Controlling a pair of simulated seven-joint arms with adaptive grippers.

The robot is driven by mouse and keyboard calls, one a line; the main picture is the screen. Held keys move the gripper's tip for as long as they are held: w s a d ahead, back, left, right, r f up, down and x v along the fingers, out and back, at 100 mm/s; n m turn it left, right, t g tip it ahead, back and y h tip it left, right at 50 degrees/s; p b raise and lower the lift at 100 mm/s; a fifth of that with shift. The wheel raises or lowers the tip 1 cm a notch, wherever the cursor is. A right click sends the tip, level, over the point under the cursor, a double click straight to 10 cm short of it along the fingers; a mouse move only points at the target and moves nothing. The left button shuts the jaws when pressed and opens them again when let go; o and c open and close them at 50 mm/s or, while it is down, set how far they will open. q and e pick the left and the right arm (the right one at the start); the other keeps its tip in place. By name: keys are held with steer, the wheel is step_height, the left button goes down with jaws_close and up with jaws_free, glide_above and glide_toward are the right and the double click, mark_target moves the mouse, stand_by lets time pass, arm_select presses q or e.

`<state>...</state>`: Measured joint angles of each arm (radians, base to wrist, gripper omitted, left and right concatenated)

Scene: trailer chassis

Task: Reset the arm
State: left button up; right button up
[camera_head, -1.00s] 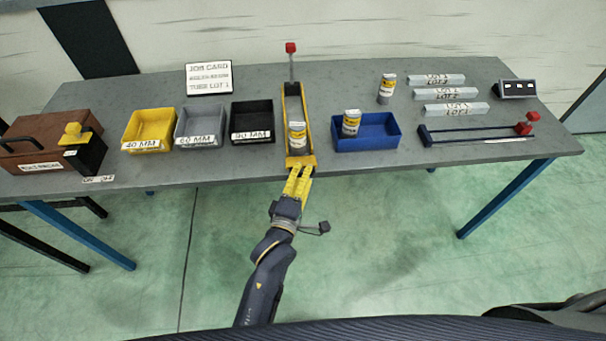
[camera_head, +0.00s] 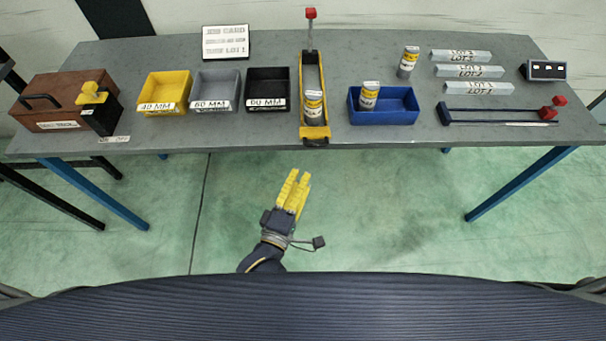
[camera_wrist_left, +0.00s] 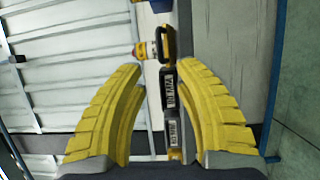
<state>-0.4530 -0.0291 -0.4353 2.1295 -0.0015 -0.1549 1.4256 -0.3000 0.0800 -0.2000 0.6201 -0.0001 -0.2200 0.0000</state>
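My left gripper (camera_head: 298,177) is in front of the table's front edge, over the green floor, clear of everything on the table. In the left wrist view its two yellow fingers (camera_wrist_left: 163,64) stand apart with nothing held between them. My right gripper is in neither current view.
A grey table (camera_head: 290,138) carries a yellow trough-shaped fixture (camera_head: 301,85) with a red-knobbed lever and a canister (camera_head: 313,107). Yellow (camera_head: 164,92), grey (camera_head: 217,90) and black (camera_head: 268,89) bins stand left of it. A blue bin (camera_head: 383,117) stands right, holding a canister (camera_head: 369,95).

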stand_by(0.5)
arm_select(q)
steer(key=s+a+f+m+g+y, duration=0.1)
steer(key=s+f+m+g, duration=0.25)
steer(key=f, duration=0.95)
steer(key=s+a+f+m+g+y, duration=0.15)
steer(key=s+f+m, duration=0.3)
steer(key=f, duration=0.75)
steer(key=s+a+f+m+g, duration=0.25)
steer(key=f+m, duration=0.25)
steer(key=f, duration=0.8)
steer(key=s+a+f+m+g+y, duration=0.2)
steer(key=s+a+f+g, duration=0.2)
steer(key=s+a+f, duration=0.6)
steer(key=s+a+f+m+g+y, duration=0.2)
steer(key=s+a+f+g, duration=0.2)
steer(key=s+a+f, duration=0.6)
steer(key=shift+s+a+f, duration=0.25)
steer(key=shift+s+f, duration=1.15)
steer(key=shift+s, duration=1.6)
